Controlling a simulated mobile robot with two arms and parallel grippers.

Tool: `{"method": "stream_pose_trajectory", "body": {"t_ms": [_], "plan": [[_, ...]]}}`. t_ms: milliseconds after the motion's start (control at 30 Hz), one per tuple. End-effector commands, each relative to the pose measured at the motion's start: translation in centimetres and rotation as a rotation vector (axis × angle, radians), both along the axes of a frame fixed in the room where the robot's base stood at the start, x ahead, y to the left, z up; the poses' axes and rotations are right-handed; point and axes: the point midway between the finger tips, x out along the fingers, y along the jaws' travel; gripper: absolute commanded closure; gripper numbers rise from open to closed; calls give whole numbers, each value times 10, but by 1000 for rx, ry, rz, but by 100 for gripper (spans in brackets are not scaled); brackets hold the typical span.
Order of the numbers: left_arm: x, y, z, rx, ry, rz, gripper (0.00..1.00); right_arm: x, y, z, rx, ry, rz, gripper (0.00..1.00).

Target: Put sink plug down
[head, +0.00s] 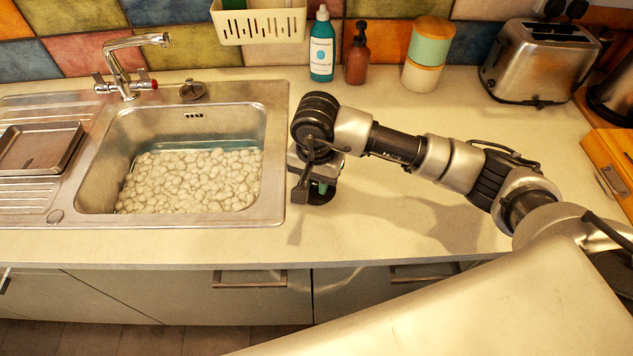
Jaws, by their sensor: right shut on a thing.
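My right gripper (317,183) is pointed down over the counter just right of the sink. It is shut on the sink plug (318,197), a dark round disc with a bit of green above it. The plug is at or just above the counter surface; I cannot tell whether it touches. My wrist hides part of it from above. My left gripper is not in view.
A teal bottle (321,50), brown bottle (357,60), canisters (428,50) and toaster (538,65) line the back. The counter (400,225) is clear in front.

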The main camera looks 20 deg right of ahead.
Motion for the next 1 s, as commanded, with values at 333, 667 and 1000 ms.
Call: {"method": "stream_pose_trajectory", "body": {"t_ms": [333,667,1000], "plan": [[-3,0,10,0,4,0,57,0,0,-25,0,-1,2,99],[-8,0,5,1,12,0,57,-1,0,-27,0,0,1,66],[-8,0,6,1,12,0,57,-1,0,-27,0,0,1,49]]}}
